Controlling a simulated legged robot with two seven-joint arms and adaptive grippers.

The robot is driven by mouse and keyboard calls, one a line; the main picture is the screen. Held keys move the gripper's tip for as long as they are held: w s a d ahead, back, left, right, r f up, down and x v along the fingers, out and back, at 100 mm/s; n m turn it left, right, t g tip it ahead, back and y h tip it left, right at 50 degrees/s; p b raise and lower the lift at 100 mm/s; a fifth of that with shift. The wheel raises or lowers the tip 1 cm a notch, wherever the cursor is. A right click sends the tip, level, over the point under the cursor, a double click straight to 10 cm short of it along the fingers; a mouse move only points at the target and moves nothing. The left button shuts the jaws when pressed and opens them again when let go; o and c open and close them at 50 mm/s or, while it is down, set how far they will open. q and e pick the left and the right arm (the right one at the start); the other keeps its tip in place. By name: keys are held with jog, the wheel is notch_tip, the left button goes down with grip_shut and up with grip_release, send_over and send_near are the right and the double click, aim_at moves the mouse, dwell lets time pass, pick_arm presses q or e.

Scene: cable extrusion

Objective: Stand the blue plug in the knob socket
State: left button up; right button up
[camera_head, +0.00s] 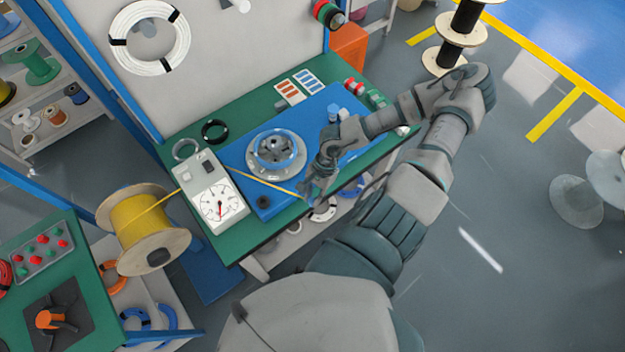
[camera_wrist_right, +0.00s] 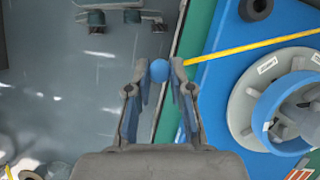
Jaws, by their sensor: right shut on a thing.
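My right gripper (camera_head: 309,193) is over the front edge of the green bench. The right wrist view shows its fingertips (camera_wrist_right: 160,72) closed on a rounded blue plug (camera_wrist_right: 159,70), held beyond the edge of the blue plate, with grey floor behind it. The plug is not clear in the head view. A dark round ring (camera_wrist_right: 255,8) on the blue plate looks like the knob socket; it shows as a small dark spot (camera_head: 264,202) at the plate's near corner in the head view. The gripper is apart from it. My left gripper is not in view.
The blue plate (camera_head: 235,155) carries a grey round die with a blue ring (camera_head: 277,150). A yellow cable (camera_head: 270,184) runs across the plate from a yellow spool (camera_head: 140,225). A dial gauge (camera_head: 212,195) stands at the left. Small blue knobs (camera_head: 332,112) stand at the back right.

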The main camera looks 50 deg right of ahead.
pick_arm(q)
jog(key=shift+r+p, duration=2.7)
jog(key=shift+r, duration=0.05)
pick_arm(e)
jog(key=shift+r, duration=3.65)
jog(key=w+d+b, duration=0.2)
jog(key=w, duration=0.5)
jog(key=w+d+b, duration=0.2)
jog(key=w+d, duration=0.1)
jog(key=w, duration=0.4)
jog(key=w+d+b, duration=0.2)
jog(key=w, duration=0.5)
jog(key=shift+w+d+f+b, duration=0.1)
jog(key=shift+w+d+b, duration=0.25)
jog(key=shift+d, duration=0.05)
jog(key=shift+w+d, duration=0.15)
jog(key=shift+w, duration=0.2)
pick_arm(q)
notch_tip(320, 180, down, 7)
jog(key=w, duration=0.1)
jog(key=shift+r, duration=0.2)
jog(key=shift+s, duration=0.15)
